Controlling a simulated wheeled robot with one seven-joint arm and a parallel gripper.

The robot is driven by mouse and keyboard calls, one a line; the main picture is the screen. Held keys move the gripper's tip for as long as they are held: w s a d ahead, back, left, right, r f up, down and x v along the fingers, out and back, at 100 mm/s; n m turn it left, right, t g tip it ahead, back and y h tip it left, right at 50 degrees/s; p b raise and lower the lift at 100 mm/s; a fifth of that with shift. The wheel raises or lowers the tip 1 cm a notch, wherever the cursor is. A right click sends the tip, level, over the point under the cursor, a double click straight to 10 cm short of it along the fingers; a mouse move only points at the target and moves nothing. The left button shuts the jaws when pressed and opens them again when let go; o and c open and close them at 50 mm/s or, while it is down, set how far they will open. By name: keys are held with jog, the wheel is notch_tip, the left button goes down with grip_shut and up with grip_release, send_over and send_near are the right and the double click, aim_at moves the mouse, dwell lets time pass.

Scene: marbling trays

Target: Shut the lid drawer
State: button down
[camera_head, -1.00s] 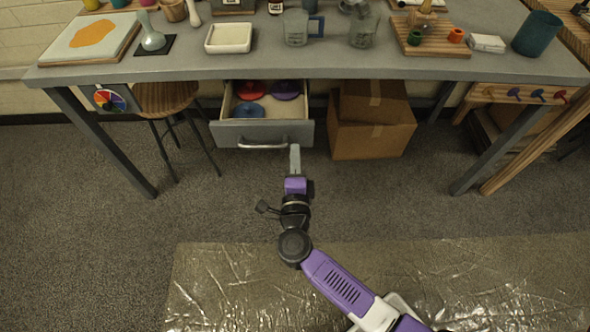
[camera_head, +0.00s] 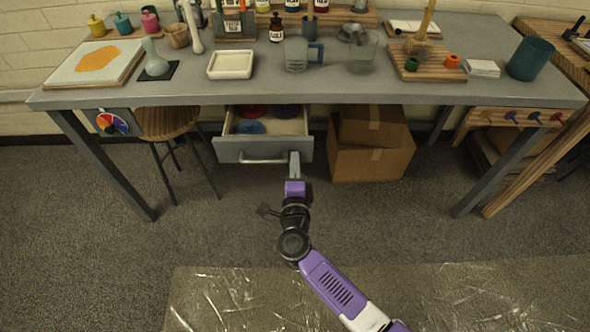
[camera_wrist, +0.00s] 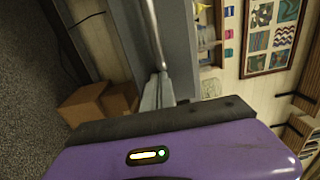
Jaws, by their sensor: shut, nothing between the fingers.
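The lid drawer (camera_head: 226,154) hangs under the table, partly pulled out. It has a grey front with a bar handle (camera_head: 262,161). Inside it lie a blue lid (camera_head: 249,127), a red lid (camera_head: 254,111) and a purple lid (camera_head: 286,110), the last two partly cut off by the table edge. My gripper (camera_head: 294,157) is shut and empty. Its tips are at the drawer front, by the right end of the handle. In the wrist view the fingertips (camera_wrist: 160,80) meet the grey front (camera_wrist: 181,45) beside the handle bar (camera_wrist: 154,30) and seem to touch it.
The table (camera_head: 390,92) carries trays, jugs and bottles above the drawer. A cardboard box (camera_head: 365,160) stands on the floor right of the drawer, and a wooden stool (camera_head: 166,125) stands to its left. The carpet in front is clear, with a shiny sheet (camera_head: 480,295) nearer me.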

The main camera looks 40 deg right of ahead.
aim_at(295, 131)
jog(key=b+x, duration=0.2)
jog(key=x, duration=1.1)
jog(key=shift+w+d+b, duration=0.2)
jog(key=shift+w+b, duration=0.05)
jog(key=shift+b, duration=0.15)
jog(key=shift+w+d, duration=0.35)
jog(key=shift+w, duration=0.1)
jog(key=shift+w+r, duration=0.1)
jog(key=shift+r, duration=0.05)
jog(key=shift+d, duration=0.15)
